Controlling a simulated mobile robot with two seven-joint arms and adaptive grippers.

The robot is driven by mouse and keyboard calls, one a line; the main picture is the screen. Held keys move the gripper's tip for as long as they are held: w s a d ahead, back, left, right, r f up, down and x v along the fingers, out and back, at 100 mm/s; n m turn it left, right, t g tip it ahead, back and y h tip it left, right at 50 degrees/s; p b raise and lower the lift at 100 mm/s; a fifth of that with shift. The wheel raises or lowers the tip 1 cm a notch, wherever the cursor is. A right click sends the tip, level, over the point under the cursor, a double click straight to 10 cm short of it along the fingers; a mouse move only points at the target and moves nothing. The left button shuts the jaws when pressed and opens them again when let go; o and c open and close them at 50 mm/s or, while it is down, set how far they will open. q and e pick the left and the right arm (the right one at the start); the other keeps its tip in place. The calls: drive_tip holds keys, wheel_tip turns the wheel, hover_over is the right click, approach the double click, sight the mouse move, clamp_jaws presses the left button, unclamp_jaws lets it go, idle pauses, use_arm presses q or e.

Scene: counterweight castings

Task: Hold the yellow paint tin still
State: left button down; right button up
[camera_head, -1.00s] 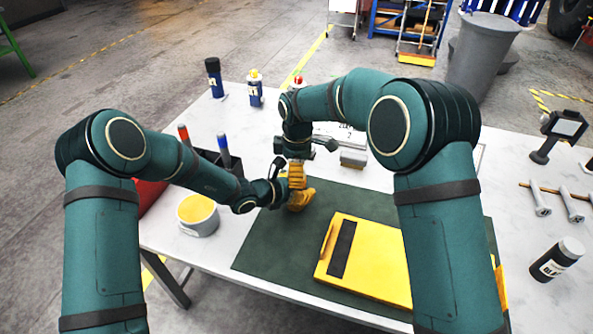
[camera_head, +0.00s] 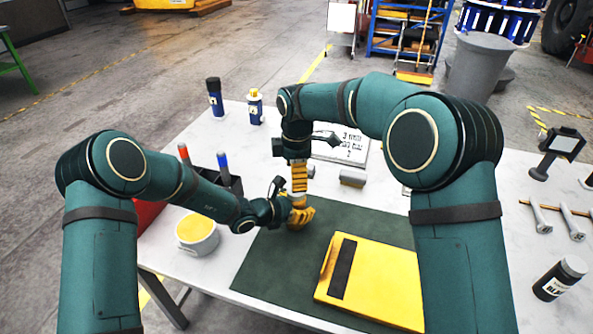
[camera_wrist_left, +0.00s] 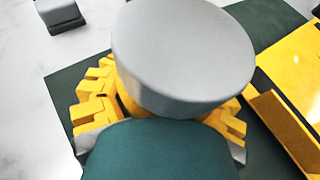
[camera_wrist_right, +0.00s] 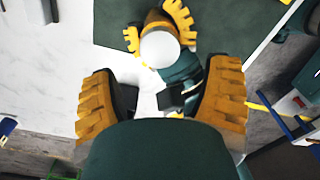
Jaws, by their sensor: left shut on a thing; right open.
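My left gripper (camera_head: 300,214) is shut around a yellow tin (camera_wrist_left: 128,103) over the green mat. The tin's pale grey lid (camera_wrist_left: 183,55) fills the middle of the left wrist view, and the fingers and wrist hide most of its body. In the right wrist view the lid (camera_wrist_right: 160,49) shows from above, between the left gripper's yellow fingers. My right gripper (camera_wrist_right: 163,72) is open and empty, pointing down just above the lid. It also shows in the head view (camera_head: 299,190). I cannot tell whether the tin touches the mat.
A white tub with yellow contents (camera_head: 197,240) stands left of the green mat (camera_head: 265,262). A yellow case (camera_head: 385,284) lies on the mat at right.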

wheel_tip(320, 180, up, 2)
drive_tip(key=n, duration=0.3)
drive_tip(key=shift+d+r+n, duration=0.1)
drive_tip(key=shift+r+n, duration=0.05)
drive_tip(key=shift+n, duration=0.15)
drive_tip(key=shift+f, duration=4.05)
drive_tip(key=c, duration=1.3)
drive_tip(key=m, duration=0.6)
drive_tip(key=shift+m, duration=0.4)
